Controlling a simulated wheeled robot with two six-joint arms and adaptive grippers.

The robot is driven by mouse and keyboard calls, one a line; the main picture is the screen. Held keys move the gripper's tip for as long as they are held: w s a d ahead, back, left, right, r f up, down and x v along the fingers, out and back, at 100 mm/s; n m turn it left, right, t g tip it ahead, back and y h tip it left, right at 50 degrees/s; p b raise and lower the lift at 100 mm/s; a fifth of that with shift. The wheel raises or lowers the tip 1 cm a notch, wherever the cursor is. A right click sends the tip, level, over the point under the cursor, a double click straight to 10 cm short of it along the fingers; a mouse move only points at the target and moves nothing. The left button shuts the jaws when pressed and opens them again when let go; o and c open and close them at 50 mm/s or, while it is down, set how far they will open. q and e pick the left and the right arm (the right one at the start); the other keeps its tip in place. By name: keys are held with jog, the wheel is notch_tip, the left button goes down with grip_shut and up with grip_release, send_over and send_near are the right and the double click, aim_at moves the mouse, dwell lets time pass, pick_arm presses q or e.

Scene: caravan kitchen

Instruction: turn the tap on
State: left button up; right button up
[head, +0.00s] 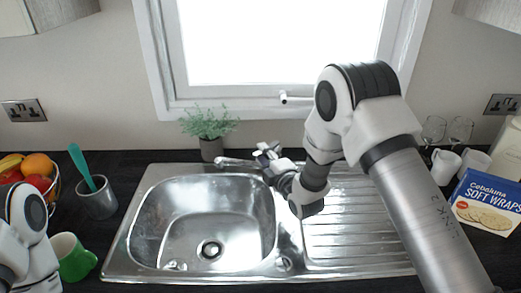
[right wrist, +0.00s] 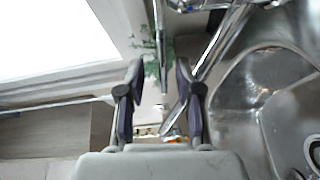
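The metal tap (head: 233,162) stands at the back edge of the steel sink, its spout reaching left over the bowl. In the right wrist view its spout (right wrist: 222,42) runs diagonally, passing by the right-hand finger. A thin upright metal piece, seemingly the tap's lever (right wrist: 160,45), shows between the fingertips. My right gripper (head: 269,154) is at the tap's base, partly hiding it in the head view. In the right wrist view the gripper (right wrist: 158,72) has its fingers apart, around the thin piece; I cannot tell whether either finger touches it. My left gripper is out of view.
The sink bowl (head: 160,228) lies in front, with a ribbed drainer (head: 355,235) to its right. A potted plant (head: 209,130) stands behind the tap, below the window. A grey cup with a teal utensil (head: 98,199), a green mug (head: 73,257) and a fruit bowl are at left.

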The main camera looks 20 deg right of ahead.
jog(key=shift+w+a+f, duration=0.1)
jog(key=shift+w+f, duration=0.05)
jog(key=shift+w, duration=0.45)
jog(key=shift+w+a+f, duration=0.1)
jog(key=shift+w, duration=0.5)
jog(key=shift+s+r, duration=0.1)
jog(key=shift+s, duration=0.05)
grip_shut()
jog(key=shift+r, duration=0.1)
jog(key=shift+d+r+m+g, duration=0.2)
jog(key=shift+r+m+g, duration=0.1)
jog(key=shift+r+m, duration=0.45)
jog(key=shift+w+d+r+m+g, duration=0.2)
jog(key=shift+w+r+m+g, duration=0.1)
jog(key=shift+m, duration=0.35)
grip_release()
jog(key=shift+f, duration=0.1)
